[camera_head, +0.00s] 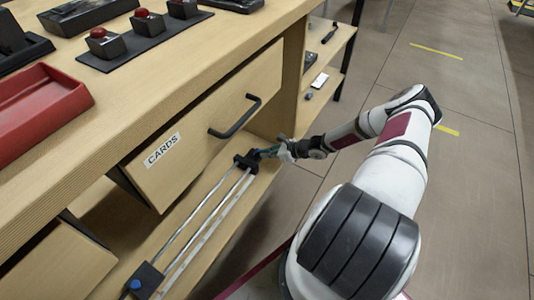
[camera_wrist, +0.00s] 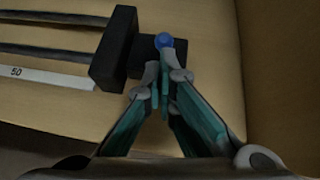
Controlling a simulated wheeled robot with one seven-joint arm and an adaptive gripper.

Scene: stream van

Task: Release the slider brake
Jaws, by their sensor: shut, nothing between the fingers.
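A slider track with two metal rods (camera_head: 197,221) and a pale scale strip (camera_head: 207,229) runs along the lower shelf. At its far end is a black block (camera_head: 246,161); in the wrist view a smaller black block (camera_wrist: 139,68) beside it carries a blue knob (camera_wrist: 164,40). My gripper (camera_head: 268,152) reaches in from the right at this end. In the wrist view its closed fingertips (camera_wrist: 165,68) are just below the blue knob; I cannot tell whether they touch it. Another black block (camera_head: 147,277) with a blue knob (camera_head: 136,284) sits at the near end.
Above the track is a drawer (camera_head: 208,128) labelled CARDS with a dark handle (camera_head: 236,118). The desktop holds a red tray (camera_head: 38,108) and a black panel with red-topped buttons (camera_head: 143,35). Small items lie on side shelves (camera_head: 325,78). Open floor (camera_head: 460,100) is at the right.

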